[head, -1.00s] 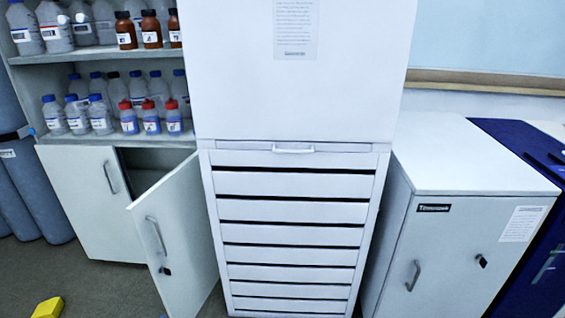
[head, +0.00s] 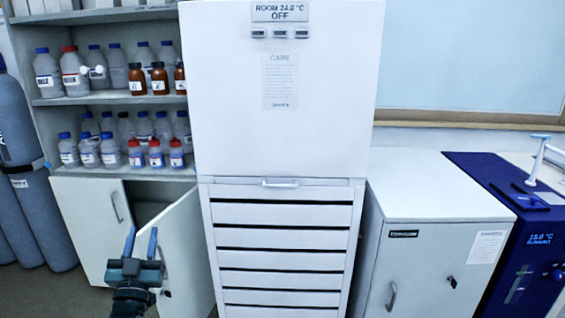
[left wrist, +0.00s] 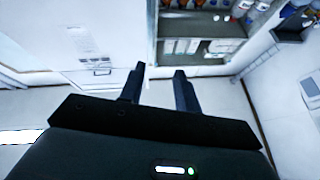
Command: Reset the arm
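My left gripper (head: 141,243) shows at the lower left of the head view, in front of the half-open cabinet door (head: 186,250). Its two blue fingers point up and are apart, with nothing between them. In the left wrist view the gripper (left wrist: 158,72) also shows its two dark fingers spread and empty. My right gripper is in neither view.
A tall white drawer stack (head: 281,240) stands in the middle. Shelves (head: 110,99) with several bottles stand at left, beside grey cylinders (head: 28,170). A low white cabinet (head: 432,185) and a blue unit (head: 520,215) stand at right.

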